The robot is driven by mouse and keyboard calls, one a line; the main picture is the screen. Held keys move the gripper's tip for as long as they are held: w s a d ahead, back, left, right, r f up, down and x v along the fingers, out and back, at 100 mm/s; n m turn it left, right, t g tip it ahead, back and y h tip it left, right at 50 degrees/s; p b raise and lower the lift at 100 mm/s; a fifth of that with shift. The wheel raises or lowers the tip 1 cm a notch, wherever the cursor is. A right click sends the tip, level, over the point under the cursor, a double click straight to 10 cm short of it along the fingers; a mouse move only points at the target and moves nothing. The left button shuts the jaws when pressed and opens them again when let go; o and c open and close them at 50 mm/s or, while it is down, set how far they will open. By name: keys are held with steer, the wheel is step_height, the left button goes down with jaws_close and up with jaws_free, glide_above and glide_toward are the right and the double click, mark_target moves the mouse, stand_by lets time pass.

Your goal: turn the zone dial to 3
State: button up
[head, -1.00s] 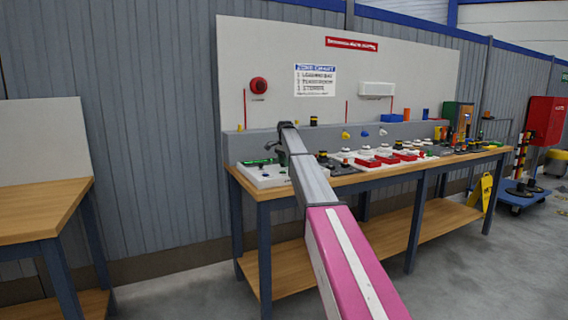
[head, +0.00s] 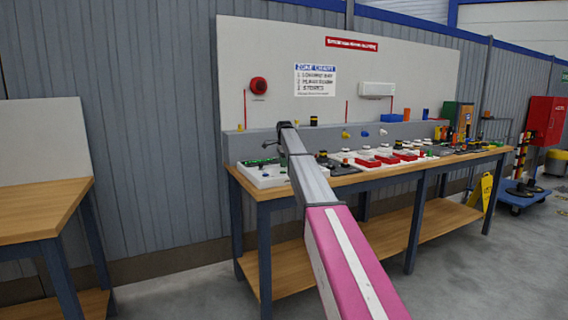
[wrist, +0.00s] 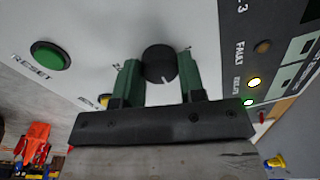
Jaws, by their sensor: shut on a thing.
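The zone dial (wrist: 159,63) is a dark round knob with a white pointer line on the white panel (wrist: 90,25) in the wrist view. The pointer line faces down toward my gripper's body. My gripper (wrist: 160,82) is shut on the dial, with one green finger on each side of it. Part of a mark ending in 3 shows at the panel's upper right; marks near the dial are partly hidden by the fingers. In the head view the white panel (head: 262,180) sits at the bench's left end, and my arm hides the dial.
A green RESET button (wrist: 50,56) is left of the dial. The bench (head: 350,182) holds several other devices to the right. A zone chart (head: 315,80) hangs above.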

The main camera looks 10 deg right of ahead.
steer(key=o, duration=0.9)
steer(key=r, duration=1.1)
steer(key=shift+s, duration=0.3)
steer(key=shift+s+f, duration=0.1)
